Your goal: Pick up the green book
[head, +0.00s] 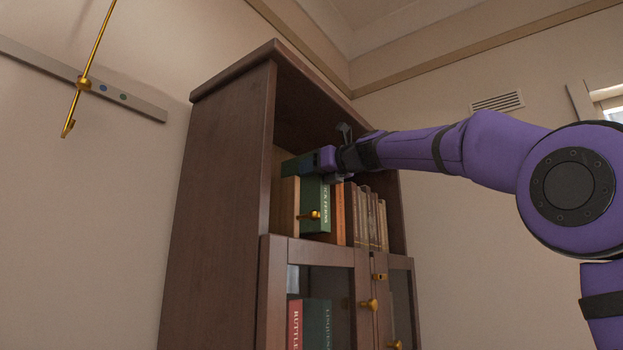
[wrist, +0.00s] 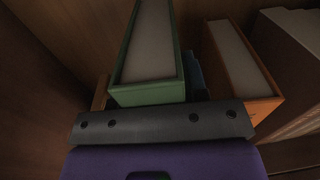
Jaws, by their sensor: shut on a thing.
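The green book (head: 322,203) stands upright on the open upper shelf of the dark wooden bookcase, near its left side. In the wrist view the green book (wrist: 148,96) shows its green cover edges and pale page block. My gripper (head: 308,164) is at the top of the book, reaching in from the right. It is shut on the green book; the fingertips are mostly hidden. In the wrist view the grey and purple body of my gripper (wrist: 165,122) covers the lower part of the book.
An orange book (wrist: 262,107) stands right of the green one, with several brown books (head: 372,218) beyond. The bookcase's left side wall (head: 222,185) is close by. Below are glass doors with gold knobs (head: 368,304), a red book (head: 295,325) and other books behind them.

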